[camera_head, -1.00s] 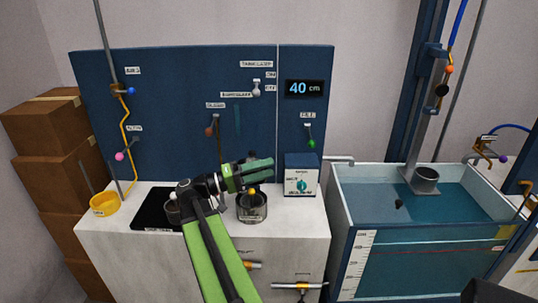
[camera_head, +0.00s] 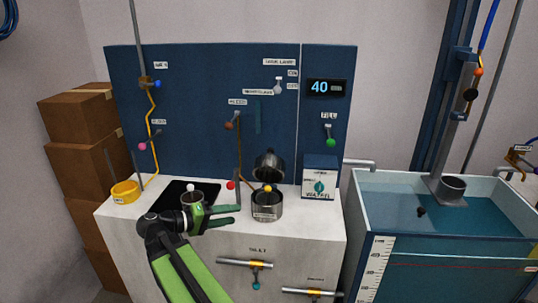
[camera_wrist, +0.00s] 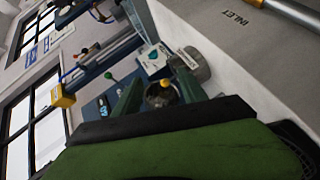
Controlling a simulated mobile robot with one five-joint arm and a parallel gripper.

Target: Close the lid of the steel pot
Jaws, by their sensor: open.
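The steel pot (camera_head: 267,208) stands on the white bench right of centre, with a yellow ball at its rim. Its dark domed lid (camera_head: 268,165) stands raised, tilted up behind the opening. My green gripper (camera_head: 234,214) is open and empty, left of the pot and pointing toward it, apart from it in the head view. In the wrist view, the yellow ball (camera_wrist: 165,83) shows between the finger tips, with a round dark metal part around it. I cannot tell there which part is lid or pot.
A second small pot (camera_head: 192,198) with a white ball sits left on a black plate. A thin rod with a red ball (camera_head: 230,185) stands between the pots. A blue control box (camera_head: 319,178) stands right of the steel pot. A water tank (camera_head: 440,230) lies farther right.

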